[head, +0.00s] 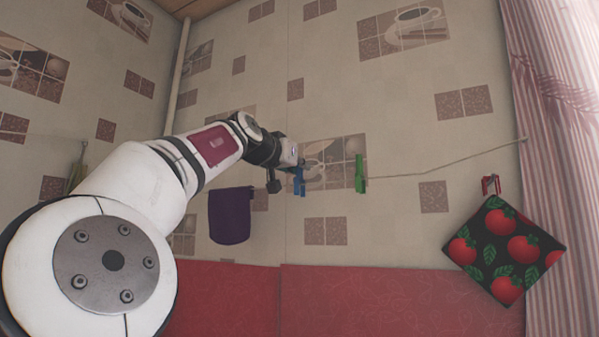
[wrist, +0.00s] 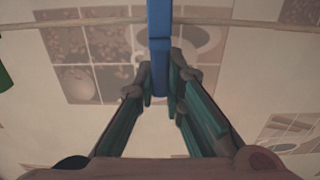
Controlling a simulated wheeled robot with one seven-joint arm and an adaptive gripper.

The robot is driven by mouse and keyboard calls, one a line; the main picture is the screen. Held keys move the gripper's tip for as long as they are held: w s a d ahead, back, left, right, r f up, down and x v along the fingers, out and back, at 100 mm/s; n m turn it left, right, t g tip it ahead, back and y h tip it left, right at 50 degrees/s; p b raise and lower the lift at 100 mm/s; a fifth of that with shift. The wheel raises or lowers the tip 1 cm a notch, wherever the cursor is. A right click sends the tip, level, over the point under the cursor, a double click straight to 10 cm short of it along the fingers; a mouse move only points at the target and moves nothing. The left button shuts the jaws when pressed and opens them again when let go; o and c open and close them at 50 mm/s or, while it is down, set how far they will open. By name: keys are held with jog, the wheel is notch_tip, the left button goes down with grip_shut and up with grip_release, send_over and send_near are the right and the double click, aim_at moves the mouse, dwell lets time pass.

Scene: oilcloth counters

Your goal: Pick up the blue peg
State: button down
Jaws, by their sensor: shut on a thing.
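The blue peg (head: 299,182) is at the thin line strung across the wall, left of the green peg. In the wrist view the blue peg (wrist: 160,40) runs down from the top edge, with its lower end between my fingertips. My gripper (wrist: 162,80) is shut on that lower end. In the head view my gripper (head: 291,170) is at the blue peg, and its fingers are too small to make out. The line (wrist: 235,21) crosses at the peg's upper part; I cannot tell whether the peg still clips it.
A green peg (head: 360,174) is on the line (head: 430,172) to the right. A purple cloth (head: 230,216) hangs to the left, beyond my arm.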

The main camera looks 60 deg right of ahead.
jog(key=shift+r, duration=1.65)
jog(key=s+a+r, duration=0.1)
jog(key=s+a, duration=0.9)
jog(key=s, duration=0.2)
jog(key=shift+s+r+p, duration=0.25)
jog(key=shift+p, duration=0.15)
jog(key=shift+w+f, duration=0.1)
jog(key=shift+w, duration=0.05)
